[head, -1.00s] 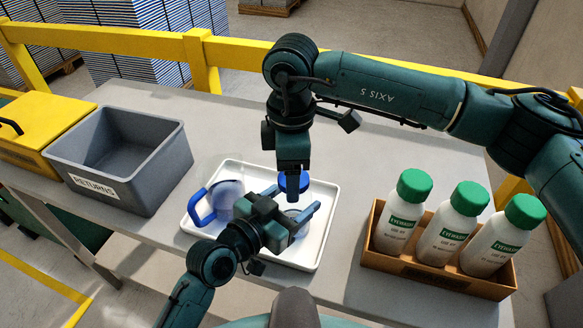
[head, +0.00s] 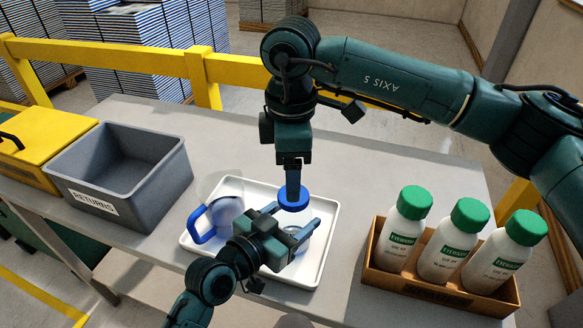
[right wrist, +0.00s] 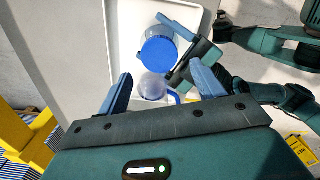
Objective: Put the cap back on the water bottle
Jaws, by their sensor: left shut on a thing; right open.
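The clear water bottle (head: 297,237) stands upright on the white tray and shows faintly between the fingers of my left gripper (head: 291,222), which is shut on it. The blue cap (head: 293,199) sits at the bottle's top; whether it is fully seated I cannot tell. In the right wrist view the cap (right wrist: 158,50) covers the near end of the bottle (right wrist: 166,33). My right gripper (head: 293,180) is above the cap, pointing down, open and empty. Its fingers (right wrist: 162,87) are spread wide, with the cap beyond them.
A grey returns bin (head: 85,200) is at the left. A brown box (head: 425,289) with green-capped white bottles is at the right. Bare table lies between tray and box.

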